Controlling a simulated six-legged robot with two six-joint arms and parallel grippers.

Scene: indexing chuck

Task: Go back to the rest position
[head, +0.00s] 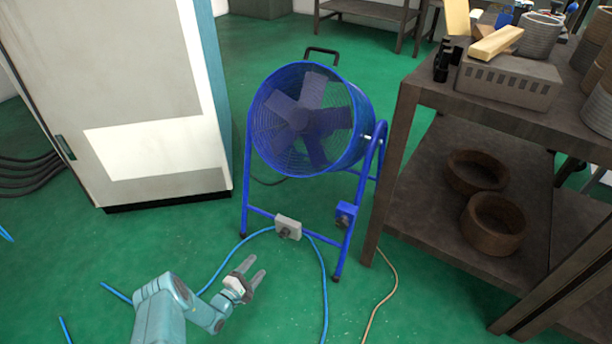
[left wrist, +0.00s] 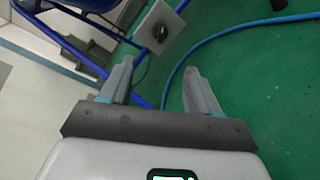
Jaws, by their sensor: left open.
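My left gripper (head: 253,278) is open and empty in the head view. It hangs above the green floor, in front of the blue drum fan (head: 303,118). In the left wrist view its two fingers (left wrist: 158,88) stand apart with floor showing between them. A grey switch box with a dark knob (head: 288,227) sits on the fan's lower frame bar. The box also shows in the left wrist view (left wrist: 158,27), beyond the fingers and apart from them. My right gripper is not in view.
A tall pale cabinet (head: 150,110) stands at the left. A dark workbench (head: 420,88) with metal parts on top and brown rings on its shelf stands at the right. Blue cable (head: 322,280) and tan cable (head: 382,295) lie on the floor. Open floor lies at the front left.

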